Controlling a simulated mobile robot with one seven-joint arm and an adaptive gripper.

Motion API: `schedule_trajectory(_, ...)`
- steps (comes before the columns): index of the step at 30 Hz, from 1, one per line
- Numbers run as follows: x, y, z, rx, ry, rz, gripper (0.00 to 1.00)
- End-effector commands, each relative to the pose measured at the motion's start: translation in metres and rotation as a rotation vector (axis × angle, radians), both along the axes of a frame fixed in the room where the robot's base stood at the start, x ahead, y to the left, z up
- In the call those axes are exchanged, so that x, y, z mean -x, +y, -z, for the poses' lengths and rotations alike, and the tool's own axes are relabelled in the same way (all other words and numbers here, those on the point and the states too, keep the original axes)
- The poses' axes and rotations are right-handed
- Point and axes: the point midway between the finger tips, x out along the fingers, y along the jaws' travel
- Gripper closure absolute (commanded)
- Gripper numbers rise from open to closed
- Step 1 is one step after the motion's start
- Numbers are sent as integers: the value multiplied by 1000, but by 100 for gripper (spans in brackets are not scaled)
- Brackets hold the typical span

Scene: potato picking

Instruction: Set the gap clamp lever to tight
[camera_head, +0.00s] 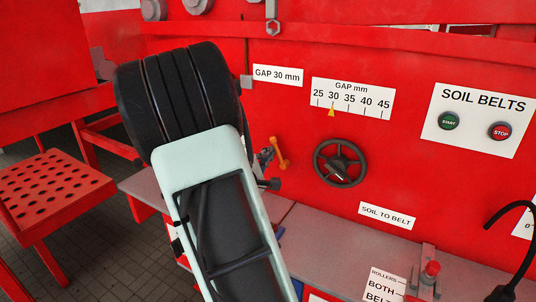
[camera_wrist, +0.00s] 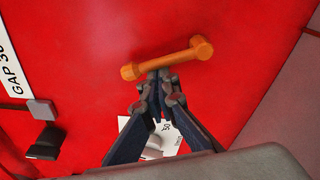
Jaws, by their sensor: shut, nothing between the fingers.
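The orange clamp lever (camera_head: 279,154) is on the red panel, left of the handwheel. In the head view it stands close to upright, its lower end tilted right. In the wrist view the lever (camera_wrist: 165,61) runs across the upper middle, with a rounded knob at each end. My gripper (camera_wrist: 158,82) is shut and empty, its fingertips right at the lever's lower side. I cannot tell whether they touch it. In the head view my gripper (camera_head: 266,160) shows partly beside the lever, mostly hidden by my arm. A white label (camera_wrist: 140,135) lies partly behind the fingers, its wording unclear.
The dark handwheel (camera_head: 340,162) is close right of the lever. The gap scale (camera_head: 352,98) has its yellow pointer at 30, next to a "GAP 30 mm" card (camera_head: 278,75). A grey ledge (camera_head: 330,232) runs below. A black block (camera_wrist: 46,143) sits left in the wrist view.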

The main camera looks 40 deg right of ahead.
Motion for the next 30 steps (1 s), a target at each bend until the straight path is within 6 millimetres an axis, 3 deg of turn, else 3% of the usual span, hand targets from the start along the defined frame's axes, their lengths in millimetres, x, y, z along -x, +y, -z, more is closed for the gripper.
schedule_trajectory(15, 15, -7, -11, -109, -267, 3, 100)
schedule_trajectory(30, 20, -9, -12, -108, -263, 3, 100)
